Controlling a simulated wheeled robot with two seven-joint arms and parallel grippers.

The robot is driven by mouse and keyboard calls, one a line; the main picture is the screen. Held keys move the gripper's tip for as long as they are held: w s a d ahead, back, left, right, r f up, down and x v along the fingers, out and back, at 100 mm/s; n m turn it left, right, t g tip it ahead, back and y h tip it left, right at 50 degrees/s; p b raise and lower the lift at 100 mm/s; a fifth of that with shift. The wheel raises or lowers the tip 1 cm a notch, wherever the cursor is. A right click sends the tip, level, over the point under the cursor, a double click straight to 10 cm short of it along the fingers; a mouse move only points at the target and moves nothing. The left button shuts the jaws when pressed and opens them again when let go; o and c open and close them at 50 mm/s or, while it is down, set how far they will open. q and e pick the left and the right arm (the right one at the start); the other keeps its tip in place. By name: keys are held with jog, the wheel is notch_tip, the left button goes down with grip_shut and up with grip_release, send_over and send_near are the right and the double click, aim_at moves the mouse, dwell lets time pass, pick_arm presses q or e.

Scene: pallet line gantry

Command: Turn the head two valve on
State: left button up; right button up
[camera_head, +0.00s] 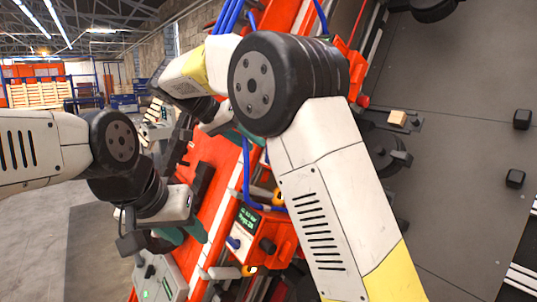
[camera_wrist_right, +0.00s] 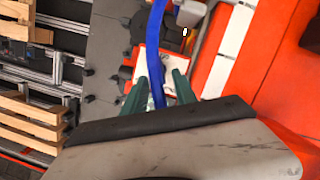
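The picture is tilted in the head view. An orange control box (camera_head: 262,232) has a small display with green text, a blue knob (camera_head: 233,242) and a dark knob (camera_head: 267,246). Yellow fittings (camera_head: 279,198) sit beside it; I cannot tell which part is the head two valve. My left gripper (camera_head: 184,235), with teal fingers apart, is left of the box. My right gripper (camera_head: 240,137) is mostly hidden behind my right arm; in the right wrist view its green fingers (camera_wrist_right: 160,82) stand apart, with a blue hose (camera_wrist_right: 154,50) and a white panel (camera_wrist_right: 147,68) beyond them.
A long orange beam (camera_head: 207,150) runs diagonally under both arms. A white box (camera_head: 160,278) with a green light is at the lower left. A grey deck (camera_head: 465,150) with dark blocks lies to the right. Wooden pallets (camera_wrist_right: 32,118) are left in the wrist view.

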jog(key=shift+x, duration=2.75)
grip_shut()
